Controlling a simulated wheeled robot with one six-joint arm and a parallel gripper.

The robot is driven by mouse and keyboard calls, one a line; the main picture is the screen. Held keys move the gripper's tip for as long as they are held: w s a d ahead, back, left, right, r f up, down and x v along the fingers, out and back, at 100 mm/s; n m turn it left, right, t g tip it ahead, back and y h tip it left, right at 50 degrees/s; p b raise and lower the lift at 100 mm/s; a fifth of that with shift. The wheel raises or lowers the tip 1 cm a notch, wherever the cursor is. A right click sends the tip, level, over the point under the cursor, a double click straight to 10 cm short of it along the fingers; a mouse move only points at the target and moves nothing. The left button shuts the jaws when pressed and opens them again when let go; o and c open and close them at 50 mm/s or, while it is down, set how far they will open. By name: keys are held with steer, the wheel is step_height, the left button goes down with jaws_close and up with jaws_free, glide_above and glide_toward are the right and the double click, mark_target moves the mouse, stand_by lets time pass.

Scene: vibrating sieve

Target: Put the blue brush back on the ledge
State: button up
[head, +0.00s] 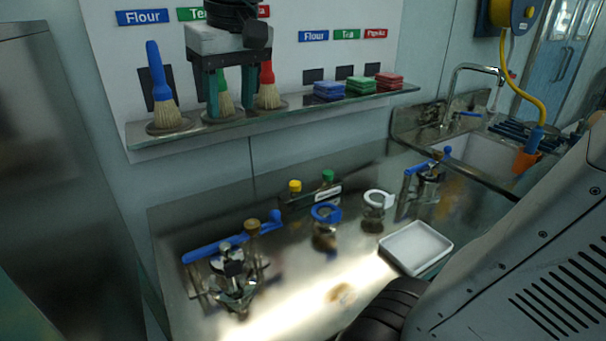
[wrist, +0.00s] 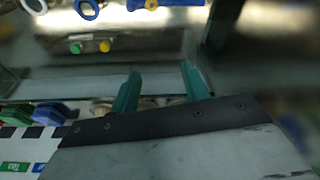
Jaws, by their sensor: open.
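The blue brush (head: 156,72) stands upright, bristles down, on a round dark base at the left end of the ledge (head: 300,105). My gripper (head: 230,98) is in front of the ledge, to the right of the blue brush and apart from it. Its two teal fingers are spread, with no object held. The green brush (head: 224,102) shows between and behind the fingers, partly hidden. In the wrist view my gripper (wrist: 160,72) also shows parted fingers. I cannot make out the blue brush there.
The red brush (head: 267,88) stands close right of my gripper. Blue, green and red sponges (head: 360,87) sit farther right. Below, the steel bench (head: 185,222) bears a blue-handled device (head: 230,270), jars and a white tray (head: 415,248). A sink (head: 480,155) is at right.

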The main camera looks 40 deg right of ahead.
steer(key=s+f+g, duration=0.1)
steer(key=s+f, duration=1.4)
steer(key=s, duration=0.1)
steer(key=shift+d+f, duration=0.2)
steer(key=shift+f, duration=0.2)
